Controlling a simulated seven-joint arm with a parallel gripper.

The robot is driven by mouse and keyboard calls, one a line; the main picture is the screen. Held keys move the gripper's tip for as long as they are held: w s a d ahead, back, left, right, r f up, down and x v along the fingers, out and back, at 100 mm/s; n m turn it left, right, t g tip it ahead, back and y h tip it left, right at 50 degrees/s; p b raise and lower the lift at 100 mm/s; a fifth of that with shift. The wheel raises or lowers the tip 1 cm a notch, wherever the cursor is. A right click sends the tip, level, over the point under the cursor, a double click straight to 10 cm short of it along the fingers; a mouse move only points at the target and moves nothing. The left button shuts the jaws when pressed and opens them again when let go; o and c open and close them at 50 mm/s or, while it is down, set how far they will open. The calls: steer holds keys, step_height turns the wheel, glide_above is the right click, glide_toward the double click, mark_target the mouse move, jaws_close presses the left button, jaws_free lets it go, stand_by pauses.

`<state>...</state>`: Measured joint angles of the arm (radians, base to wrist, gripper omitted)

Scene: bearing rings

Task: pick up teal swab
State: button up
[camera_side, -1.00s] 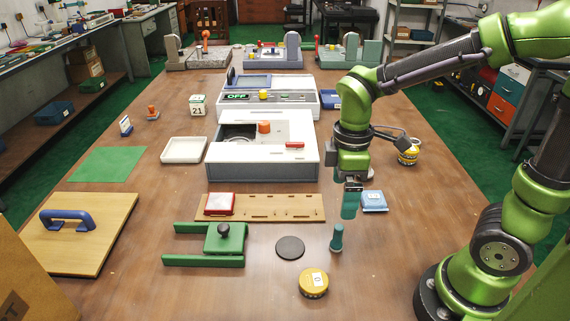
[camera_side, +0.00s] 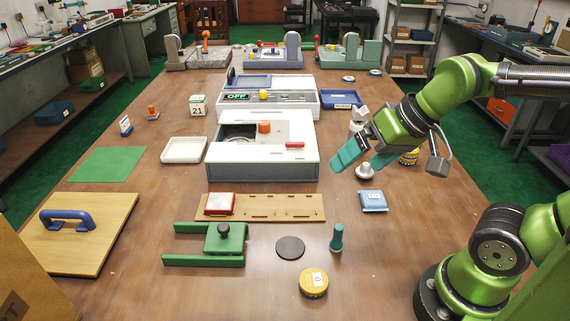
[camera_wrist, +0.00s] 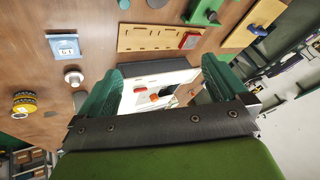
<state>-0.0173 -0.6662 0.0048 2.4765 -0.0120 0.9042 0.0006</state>
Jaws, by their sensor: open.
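The teal swab (camera_side: 336,239) stands upright on the brown table, right of a dark round disc (camera_side: 290,247) in the side view. In the wrist view, a small teal piece at the top edge looks like the swab (camera_wrist: 123,4), mostly cut off. My gripper (camera_side: 355,166) is open and empty, with teal fingers spread apart. It is tilted, well behind and above the swab, near the right side of the white-grey box. The fingers also frame the wrist view (camera_wrist: 163,68), with nothing held between them.
A yellow round tin (camera_side: 313,283) stands in front of the swab. A blue labelled block (camera_side: 373,201) and a white knob-like piece (camera_side: 364,172) are behind it. The green forked fixture (camera_side: 205,260) and slotted wooden board (camera_side: 280,207) are left. Table right of the swab is clear.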

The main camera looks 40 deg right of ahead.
steer(key=shift+s+d+r, duration=0.15)
steer(key=shift+s+r, duration=0.15)
steer(key=shift+s, duration=0.05)
steer(key=shift+c, duration=0.3)
steer(key=shift+r+t, duration=0.2)
steer(key=shift+t, duration=0.1)
steer(key=shift+c, duration=1.1)
steer(key=c, duration=0.6)
steer(key=m+g+h, duration=0.2)
steer(key=g, duration=0.5)
glide_above(340, 227)
step_height(340, 227, down, 5)
step_height(340, 227, down, 17)
steer(key=shift+r, duration=0.1)
